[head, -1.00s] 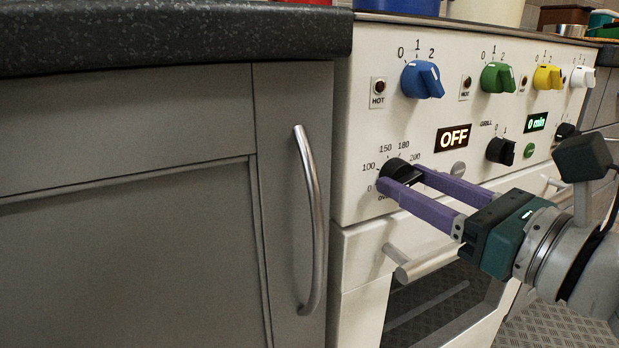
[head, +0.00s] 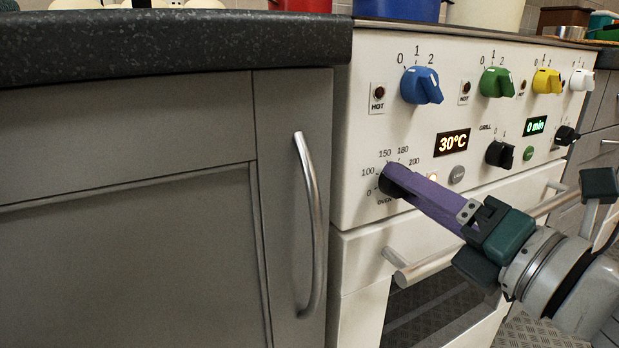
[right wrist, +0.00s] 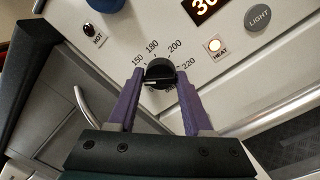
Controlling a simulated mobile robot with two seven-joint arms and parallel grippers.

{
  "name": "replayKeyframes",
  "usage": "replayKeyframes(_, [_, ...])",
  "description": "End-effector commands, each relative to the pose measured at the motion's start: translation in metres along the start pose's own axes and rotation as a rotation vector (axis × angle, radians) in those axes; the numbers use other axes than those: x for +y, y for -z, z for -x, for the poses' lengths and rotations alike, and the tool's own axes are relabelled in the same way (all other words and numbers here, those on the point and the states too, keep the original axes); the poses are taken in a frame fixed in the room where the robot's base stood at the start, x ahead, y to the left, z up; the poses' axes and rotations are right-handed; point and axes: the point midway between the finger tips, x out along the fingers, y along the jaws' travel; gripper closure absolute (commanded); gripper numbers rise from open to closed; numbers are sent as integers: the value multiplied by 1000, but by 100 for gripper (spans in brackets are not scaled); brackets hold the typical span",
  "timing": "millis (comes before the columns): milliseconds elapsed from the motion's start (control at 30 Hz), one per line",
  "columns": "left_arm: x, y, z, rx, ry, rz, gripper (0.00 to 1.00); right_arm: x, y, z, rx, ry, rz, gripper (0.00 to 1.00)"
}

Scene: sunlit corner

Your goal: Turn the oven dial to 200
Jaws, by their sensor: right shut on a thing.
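The black oven dial (head: 388,186) sits at the lower left of the white oven panel, with printed numbers around it, 200 at its upper right. My right gripper (head: 396,179) is shut on the dial, its purple fingers on either side and partly hiding it. In the right wrist view the dial (right wrist: 159,69) is between the two fingertips. Its white mark points left, below the 150; the number there is hidden by a finger. The oven display (head: 453,143) reads 30°C. The heat lamp (right wrist: 214,45) is lit. My left gripper is out of view.
Blue (head: 421,86), green (head: 497,82) and yellow (head: 547,81) knobs line the panel above. A black grill knob (head: 499,154) is to the right. The oven door's handle bar (head: 430,264) runs beneath my gripper. A grey cabinet (head: 130,250) with a vertical handle (head: 312,225) stands left.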

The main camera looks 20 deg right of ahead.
Motion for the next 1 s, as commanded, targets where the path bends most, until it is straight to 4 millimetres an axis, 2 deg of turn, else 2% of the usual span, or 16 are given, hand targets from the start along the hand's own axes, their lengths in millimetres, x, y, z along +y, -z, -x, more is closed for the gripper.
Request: replayKeyframes(1000, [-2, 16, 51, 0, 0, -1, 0, 0, 2, 1, -73, 26, -965, 100])
